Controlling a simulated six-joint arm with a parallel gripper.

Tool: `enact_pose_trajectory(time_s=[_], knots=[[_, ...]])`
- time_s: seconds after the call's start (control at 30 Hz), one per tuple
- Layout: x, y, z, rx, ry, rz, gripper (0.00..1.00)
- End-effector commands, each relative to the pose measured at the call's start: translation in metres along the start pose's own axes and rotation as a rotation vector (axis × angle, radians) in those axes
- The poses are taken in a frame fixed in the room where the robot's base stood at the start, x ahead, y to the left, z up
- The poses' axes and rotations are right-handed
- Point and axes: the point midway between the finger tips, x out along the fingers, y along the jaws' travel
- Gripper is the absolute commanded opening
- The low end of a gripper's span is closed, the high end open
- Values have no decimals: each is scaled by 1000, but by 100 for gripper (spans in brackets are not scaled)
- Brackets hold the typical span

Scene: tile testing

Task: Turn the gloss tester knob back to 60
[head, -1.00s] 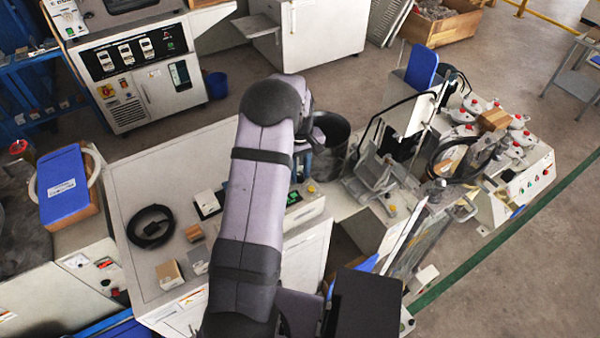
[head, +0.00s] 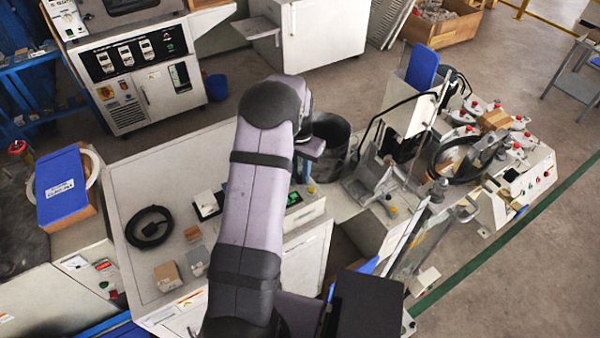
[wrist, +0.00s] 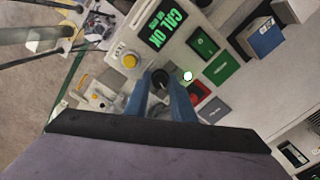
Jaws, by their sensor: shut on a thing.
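The gloss tester's light grey panel (wrist: 145,47) fills the upper middle of the wrist view. A black knob (wrist: 160,77) stands on it, between the blue fingertips of my gripper (wrist: 161,84). The gripper is shut on the knob; the fingers hide part of it, and I cannot read its pointer or any setting. The tester's display (wrist: 168,20) shows green "CAL OK" and smaller text I cannot read surely. In the head view the tester (head: 305,213) sits at the bench's right edge with its green display (head: 293,198); my arm hides the knob and gripping point there.
A black cable coil (head: 149,227) and small tile blocks (head: 167,276) are on the bench (head: 180,172). A dark bucket (head: 329,147) stands behind the tester.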

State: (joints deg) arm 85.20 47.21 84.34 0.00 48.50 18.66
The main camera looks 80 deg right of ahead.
Motion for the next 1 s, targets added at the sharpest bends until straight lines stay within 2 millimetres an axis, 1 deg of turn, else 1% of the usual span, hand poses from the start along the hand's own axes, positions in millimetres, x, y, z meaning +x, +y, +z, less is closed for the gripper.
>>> enact_pose_trajectory(time_s=[0.1,0.3,0.83,0.87,0.9,0.93,1.0], knots=[[-1,0,-1,63,4,-1,0],[-1,0,-1,129,4,-1,0],[-2,0,-2,152,5,-2,0],[-2,0,-2,152,5,-2,29],[-2,0,-1,151,4,-2,39],[-1,0,-1,151,4,-2,41],[-1,0,-1,151,3,-1,41]])
